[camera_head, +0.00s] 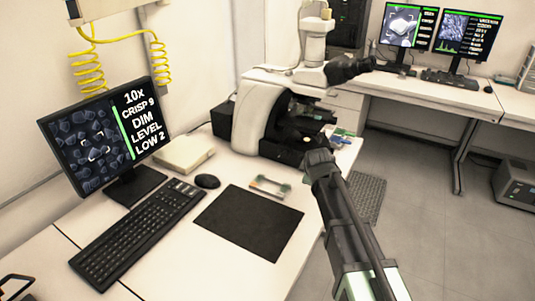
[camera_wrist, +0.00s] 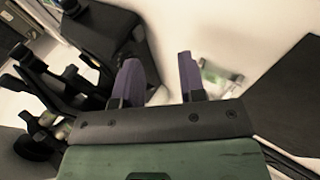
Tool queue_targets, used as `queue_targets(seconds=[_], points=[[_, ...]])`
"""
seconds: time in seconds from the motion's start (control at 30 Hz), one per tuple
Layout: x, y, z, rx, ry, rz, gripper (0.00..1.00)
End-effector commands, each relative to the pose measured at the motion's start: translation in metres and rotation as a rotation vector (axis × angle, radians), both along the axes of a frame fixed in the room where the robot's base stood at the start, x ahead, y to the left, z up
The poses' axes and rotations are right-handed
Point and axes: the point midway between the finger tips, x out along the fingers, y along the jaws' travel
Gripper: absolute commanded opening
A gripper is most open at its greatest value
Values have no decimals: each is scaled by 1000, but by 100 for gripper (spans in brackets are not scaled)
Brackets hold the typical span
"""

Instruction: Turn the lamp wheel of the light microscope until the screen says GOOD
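The light microscope (camera_head: 262,112) stands on the white bench, with a pale body and dark stage and base. Its screen (camera_head: 100,135) reads "10x, CRISP 9, DIM, LEVEL, LOW 2" beside a dim picture of crystals. My gripper (camera_head: 318,160) is in front of the microscope's right lower side. In the wrist view my gripper (camera_wrist: 161,78) has two purple fingers apart, with nothing between them. Dark microscope parts (camera_wrist: 105,35) and black knobs fill the left of that view, apart from the fingers. I cannot tell which part is the lamp wheel.
A slide holder (camera_head: 270,186) lies between the black mat (camera_head: 248,222) and the microscope. A mouse (camera_head: 207,181), a keyboard (camera_head: 138,232) and a pale box (camera_head: 184,154) are to the left. Small coloured items (camera_head: 343,134) lie right of the microscope. Floor is open at right.

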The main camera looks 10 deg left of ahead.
Motion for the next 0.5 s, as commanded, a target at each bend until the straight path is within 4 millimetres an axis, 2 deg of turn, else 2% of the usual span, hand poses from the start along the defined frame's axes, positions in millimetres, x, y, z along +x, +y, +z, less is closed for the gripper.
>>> queue_targets(seconds=[0.03,0.13,0.2,0.3,0.4,0.5], points=[[-1,4,-37,-161,-45,59,37],[0,13,-58,-588,-172,201,37],[-1,27,-59,-888,-263,291,37],[-5,53,-48,-1240,-373,378,37],[-11,71,-33,-1442,-434,415,37],[-13,79,-24,-1520,-459,426,37]])
